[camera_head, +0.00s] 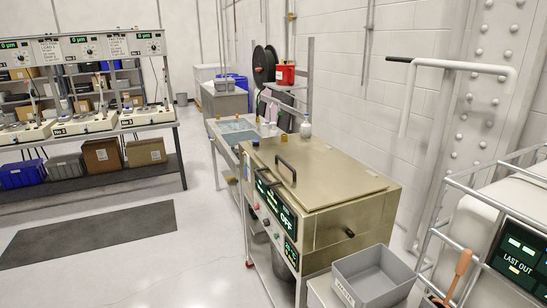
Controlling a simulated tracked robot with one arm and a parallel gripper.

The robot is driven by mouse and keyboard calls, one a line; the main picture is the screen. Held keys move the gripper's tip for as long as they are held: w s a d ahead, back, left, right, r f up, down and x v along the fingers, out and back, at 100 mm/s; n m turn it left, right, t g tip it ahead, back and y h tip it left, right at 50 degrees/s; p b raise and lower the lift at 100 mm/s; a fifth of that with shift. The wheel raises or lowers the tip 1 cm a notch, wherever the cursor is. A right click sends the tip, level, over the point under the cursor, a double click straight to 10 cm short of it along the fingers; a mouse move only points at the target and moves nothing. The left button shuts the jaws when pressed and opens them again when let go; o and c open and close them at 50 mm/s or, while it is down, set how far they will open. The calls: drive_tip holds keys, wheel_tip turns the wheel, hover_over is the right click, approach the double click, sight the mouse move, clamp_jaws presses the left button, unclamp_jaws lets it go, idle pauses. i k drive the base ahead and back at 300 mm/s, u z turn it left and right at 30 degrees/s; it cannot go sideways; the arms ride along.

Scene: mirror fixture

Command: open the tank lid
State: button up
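The tank (340,222) is a brass-coloured metal box on a wheeled frame, right of the middle of the view. Its flat lid (318,178) lies closed on top. A black bar handle (286,170) stands on the lid near its left edge. The tank's left face carries a dark panel (284,215) reading "OFF", with small knobs under it. A small black knob (350,233) sits on the near face. My gripper does not show in this view.
A grey open bin (372,280) stands close in front of the tank. At right are a railed white unit (500,225) and a white bent bar with a black grip (400,59). A bench with instruments (90,122) is at left.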

sight(317, 176)
drive_tip(key=u, duration=0.15)
drive_tip(key=i, duration=1.35)
drive_tip(key=u, duration=0.45)
drive_tip(key=i, duration=1.2)
drive_tip(key=u, duration=0.15)
